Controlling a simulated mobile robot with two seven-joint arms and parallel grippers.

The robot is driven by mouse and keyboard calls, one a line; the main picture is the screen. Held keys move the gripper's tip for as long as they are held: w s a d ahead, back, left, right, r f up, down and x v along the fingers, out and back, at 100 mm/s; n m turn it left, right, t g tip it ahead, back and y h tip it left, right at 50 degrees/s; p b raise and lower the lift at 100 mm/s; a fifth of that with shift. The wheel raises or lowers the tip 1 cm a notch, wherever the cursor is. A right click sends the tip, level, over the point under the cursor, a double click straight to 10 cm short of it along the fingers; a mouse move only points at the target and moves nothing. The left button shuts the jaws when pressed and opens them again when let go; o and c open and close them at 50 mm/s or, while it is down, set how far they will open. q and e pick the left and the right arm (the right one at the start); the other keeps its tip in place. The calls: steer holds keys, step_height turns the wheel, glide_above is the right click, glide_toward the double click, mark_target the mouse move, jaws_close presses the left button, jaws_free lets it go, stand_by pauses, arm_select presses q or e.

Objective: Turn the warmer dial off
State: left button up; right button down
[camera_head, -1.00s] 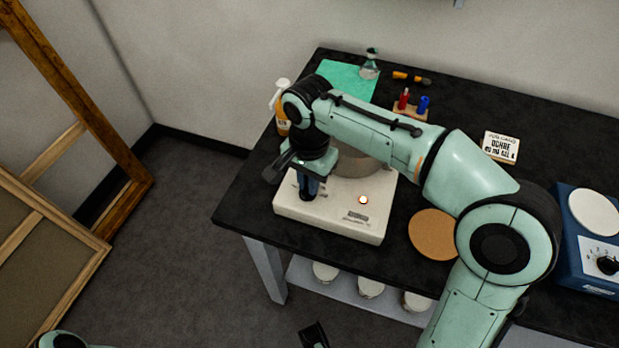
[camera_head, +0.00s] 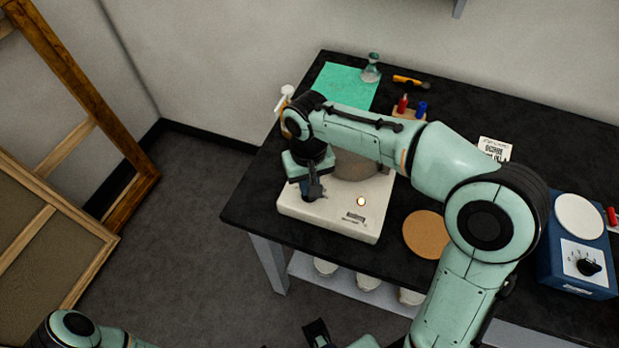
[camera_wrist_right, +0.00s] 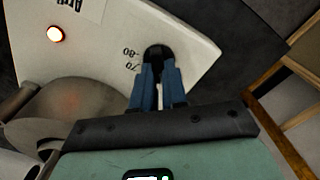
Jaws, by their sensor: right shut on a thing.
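The warmer (camera_head: 330,218) is a white box on the black bench, with a glowing indicator light (camera_head: 361,201) and a grey pot (camera_head: 355,168) on top. My right gripper (camera_head: 313,192) is over its left part. In the right wrist view the blue fingers of this gripper (camera_wrist_right: 158,72) are shut on the black dial (camera_wrist_right: 157,52), beside the printed numbers 70 and 80. The light (camera_wrist_right: 55,34) also glows there. The fingers partly hide the dial. A black part that looks like my left gripper (camera_head: 318,334) shows at the bottom edge; its jaws are unclear.
A blue device (camera_head: 577,248) with a white round top and its own black dial stands at the right. A cork disc (camera_head: 425,234) lies right of the warmer. A spray bottle (camera_head: 285,108), green mat (camera_head: 345,87) and flask (camera_head: 371,68) are behind. Wooden frames lean at the left.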

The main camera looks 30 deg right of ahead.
steer(key=n+p, duration=0.1)
steer(key=n, duration=0.3)
steer(key=shift+a+r, duration=0.1)
steer(key=shift+a, duration=0.05)
arm_select(q)
steer(key=shift+w+r+p, duration=0.25)
steer(key=shift+r+p, duration=0.1)
steer(key=shift+r, duration=0.35)
steer(key=shift+w+r+p, duration=0.25)
steer(key=shift+r+p, duration=0.1)
steer(key=shift+r, duration=0.35)
arm_select(e)
steer(key=shift+n, duration=1.5)
steer(key=shift+a, duration=0.1)
steer(key=c, duration=1.2)
jaws_free()
steer(key=shift+o, duration=0.2)
arm_select(q)
steer(key=r+p, duration=0.1)
steer(key=w+r+p, duration=0.1)
steer(key=shift+w+r, duration=0.1)
steer(key=shift+r, duration=0.2)
arm_select(e)
step_height(320, 180, up, 13)
steer(key=shift+r, duration=0.15)
